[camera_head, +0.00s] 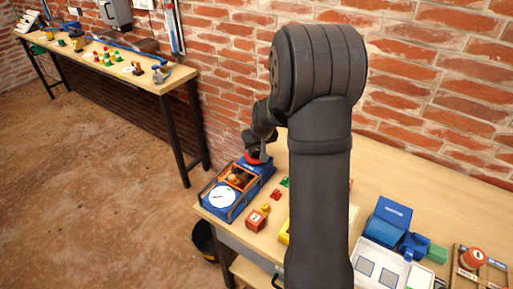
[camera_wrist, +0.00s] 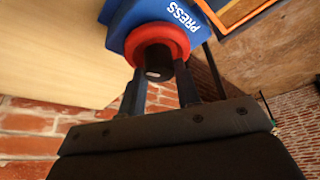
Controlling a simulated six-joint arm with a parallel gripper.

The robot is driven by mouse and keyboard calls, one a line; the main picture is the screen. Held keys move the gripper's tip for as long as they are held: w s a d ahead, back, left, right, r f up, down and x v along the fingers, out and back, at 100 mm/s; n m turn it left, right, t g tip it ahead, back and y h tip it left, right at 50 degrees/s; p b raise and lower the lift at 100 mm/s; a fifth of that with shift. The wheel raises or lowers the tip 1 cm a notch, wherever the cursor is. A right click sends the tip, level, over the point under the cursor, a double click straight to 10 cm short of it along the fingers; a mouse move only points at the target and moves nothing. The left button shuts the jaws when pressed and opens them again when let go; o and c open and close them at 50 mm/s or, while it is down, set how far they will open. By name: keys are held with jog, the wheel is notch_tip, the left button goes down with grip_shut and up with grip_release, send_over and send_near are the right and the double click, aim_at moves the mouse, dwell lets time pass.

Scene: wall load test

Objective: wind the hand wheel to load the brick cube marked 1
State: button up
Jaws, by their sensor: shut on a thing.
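The blue press (camera_head: 243,188) stands at the left end of the bench, with a white round dial (camera_head: 222,197) on top. A reddish-brown piece (camera_head: 236,180) sits inside its orange frame; I cannot read a mark on it. The red hand wheel (camera_head: 256,159) is at the press's far end, and in the wrist view the red wheel (camera_wrist: 172,34) has a dark hub. My gripper (camera_wrist: 160,76) is shut on the hand wheel, one finger on each side of the hub. A red marked cube (camera_head: 256,220) lies on the bench in front of the press.
Small red, green and yellow pieces (camera_head: 276,194) lie right of the press. A white tray (camera_head: 385,265), a blue box (camera_head: 389,217) and a wooden tray with a reddish piece (camera_head: 472,260) are at the right. A black bucket (camera_head: 203,240) stands on the floor. The brick wall is behind.

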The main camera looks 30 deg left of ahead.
jog(key=m+h, duration=0.1)
jog(key=m, duration=0.2)
jog(key=m+t+h, duration=0.1)
jog(key=m, duration=0.2)
jog(key=shift+s+a+m+t, duration=0.1)
jog(key=shift+a+m+t, duration=0.1)
jog(key=shift+m+t, duration=0.1)
jog(key=m+h, duration=0.1)
jog(key=m, duration=0.1)
jog(key=m+h, duration=0.1)
jog(key=m, duration=0.2)
jog(key=shift+a, duration=0.1)
jog(key=shift+m, duration=0.3)
jog(key=o, duration=1)
jog(key=shift+r, duration=0.1)
jog(key=v, duration=1.7)
jog(key=shift+s+a, duration=0.15)
jog(key=shift+s, duration=0.15)
